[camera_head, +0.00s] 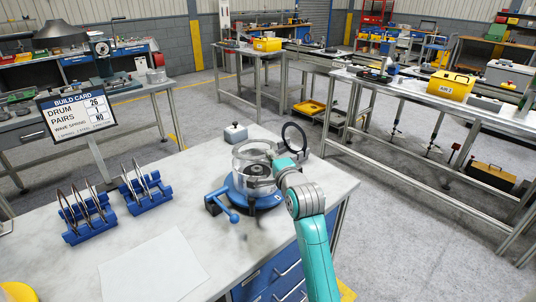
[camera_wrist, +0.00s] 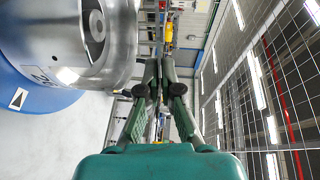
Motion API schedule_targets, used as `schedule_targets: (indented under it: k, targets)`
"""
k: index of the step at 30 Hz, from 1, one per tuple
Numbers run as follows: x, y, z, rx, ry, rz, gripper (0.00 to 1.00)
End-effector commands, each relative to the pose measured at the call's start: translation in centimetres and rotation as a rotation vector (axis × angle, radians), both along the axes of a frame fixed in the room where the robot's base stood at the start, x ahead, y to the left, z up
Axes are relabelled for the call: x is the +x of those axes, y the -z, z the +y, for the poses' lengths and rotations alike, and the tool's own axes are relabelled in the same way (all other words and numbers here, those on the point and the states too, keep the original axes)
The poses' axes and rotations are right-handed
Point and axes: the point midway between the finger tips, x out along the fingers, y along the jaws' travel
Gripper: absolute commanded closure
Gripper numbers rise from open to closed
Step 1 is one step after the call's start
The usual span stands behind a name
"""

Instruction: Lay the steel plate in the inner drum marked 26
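The clear-walled drum (camera_head: 251,158) stands on a round blue base (camera_head: 237,190) on my bench; a metal hub shows inside it. In the wrist view the drum's metal rim and hub (camera_wrist: 95,30) fill the upper left, with part of a label on the blue base (camera_wrist: 30,85). My gripper (camera_wrist: 157,65) is beside the drum, its fingers drawn together, with no plate seen between them. In the head view my wrist hides the drum's right side. Thin ring plates stand upright in two blue racks (camera_head: 88,222) (camera_head: 147,193); I cannot tell which are steel.
A dark upright ring (camera_head: 283,132) stands just behind my gripper. A small grey box (camera_head: 236,134) sits behind the drum, and a blue handle (camera_head: 229,212) juts out front left. A white sheet (camera_head: 155,268) lies in front. The build card (camera_head: 77,112) reads drum 26.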

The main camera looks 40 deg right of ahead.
Motion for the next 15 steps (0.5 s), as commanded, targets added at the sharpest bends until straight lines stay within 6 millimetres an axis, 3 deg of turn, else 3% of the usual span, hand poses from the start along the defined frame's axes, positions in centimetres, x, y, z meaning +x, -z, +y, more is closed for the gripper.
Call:
schedule_targets:
  k: [15]
  targets:
    - [-0.2, 2.4, 0.1, 0.0, 0.002, -0.008, 1.0]
